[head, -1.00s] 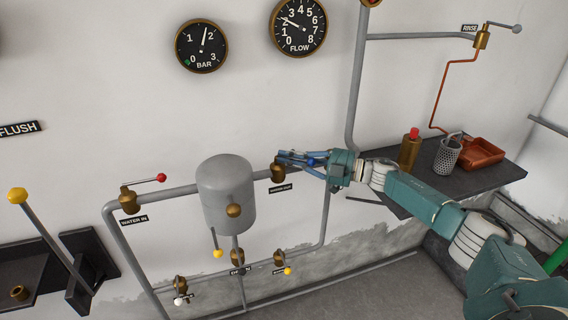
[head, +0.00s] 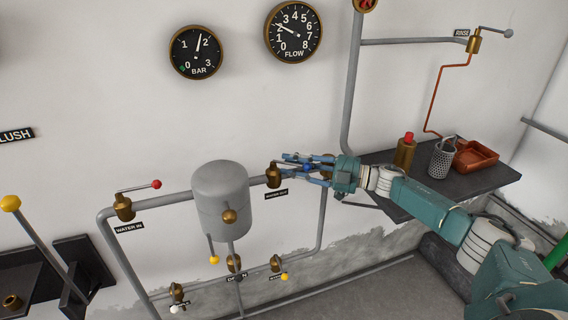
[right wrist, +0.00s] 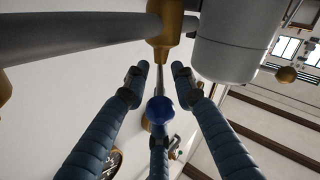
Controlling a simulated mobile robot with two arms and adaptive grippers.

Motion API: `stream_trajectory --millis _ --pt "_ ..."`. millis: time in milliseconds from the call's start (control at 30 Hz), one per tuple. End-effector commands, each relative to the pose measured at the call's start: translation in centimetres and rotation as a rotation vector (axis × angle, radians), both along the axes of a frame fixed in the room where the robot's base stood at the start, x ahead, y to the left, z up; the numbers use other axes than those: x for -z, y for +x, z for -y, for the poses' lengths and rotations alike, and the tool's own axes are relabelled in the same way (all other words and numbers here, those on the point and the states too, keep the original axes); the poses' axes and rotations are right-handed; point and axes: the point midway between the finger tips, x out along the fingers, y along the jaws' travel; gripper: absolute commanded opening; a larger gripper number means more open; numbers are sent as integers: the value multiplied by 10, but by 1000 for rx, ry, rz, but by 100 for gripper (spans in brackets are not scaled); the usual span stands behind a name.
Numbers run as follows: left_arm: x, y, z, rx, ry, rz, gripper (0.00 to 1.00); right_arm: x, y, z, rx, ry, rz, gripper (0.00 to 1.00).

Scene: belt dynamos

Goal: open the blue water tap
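The blue water tap is a brass valve (head: 273,178) on the grey pipe right of the tank, above a label that seems to read WATER OUT. Its thin lever points right, along the wall, and ends in a blue knob (head: 307,167). My right gripper (head: 289,168) reaches in from the right with its fingers spread around the lever and knob. In the right wrist view the blue knob (right wrist: 160,110) sits between the open fingers (right wrist: 160,72), with the brass valve body (right wrist: 170,28) beyond the fingertips. I cannot tell whether any finger touches the knob. My left gripper is out of view.
A grey tank (head: 221,197) stands left of the valve. The red-knobbed WATER IN tap (head: 124,207) is farther left. Smaller taps with yellow and white knobs sit below. A dark shelf (head: 395,205) at right carries a bottle (head: 405,153), a mesh cup (head: 442,160) and an orange tray (head: 476,156).

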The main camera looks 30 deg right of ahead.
Motion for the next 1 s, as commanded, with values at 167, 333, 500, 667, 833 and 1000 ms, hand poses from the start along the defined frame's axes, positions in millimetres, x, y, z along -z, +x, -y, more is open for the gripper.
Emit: stream_trajectory --millis 167,333,500,667,833,1000 --pt "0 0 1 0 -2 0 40 2 -30 29 3 -3 -5 26" --pt "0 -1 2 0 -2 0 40 1 -52 50 1 -2 -3 26" --pt "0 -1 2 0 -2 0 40 0 -64 62 0 -2 -2 26" --pt "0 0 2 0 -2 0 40 0 -67 64 1 -1 -1 26" --pt "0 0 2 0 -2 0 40 0 -67 64 1 -1 -1 26" --pt "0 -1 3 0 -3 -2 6 2 -66 62 3 1 -2 26"
